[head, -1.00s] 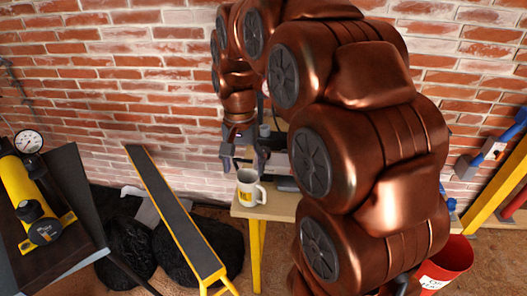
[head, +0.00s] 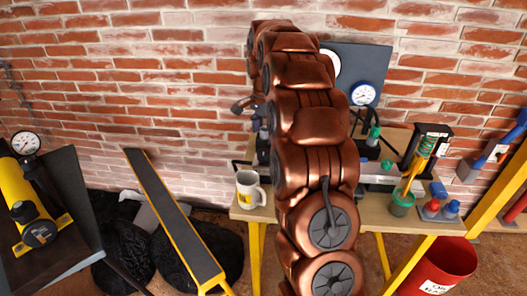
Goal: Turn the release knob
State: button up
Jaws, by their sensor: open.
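My copper-coloured arm rises through the middle of the head view and hides much of the bench behind it. My gripper (head: 250,107) shows only in part at the arm's left edge, as dark finger pieces in front of the brick wall, above the white mug. It looks open and holds nothing that I can see. I cannot tell for sure which part is the release knob. A green-topped part (head: 374,134) stands on the bench gear right of my arm. A yellow cylinder pump (head: 22,205) with dark round fittings lies on the dark stand at left.
The wooden bench (head: 425,222) carries a white mug (head: 249,190), a green pot (head: 402,203) and a pressure gauge (head: 363,94) on a grey panel. A yellow-edged sloping beam (head: 170,215) stands left. A red bucket (head: 450,265) stands right.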

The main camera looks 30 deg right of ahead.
aim_at(264, 152)
notch_tip(264, 152, down, 8)
jog(key=shift+r+p, duration=0.25)
jog(key=shift+p, duration=0.45)
jog(key=c, duration=1.1)
jog(key=shift+c, duration=0.2)
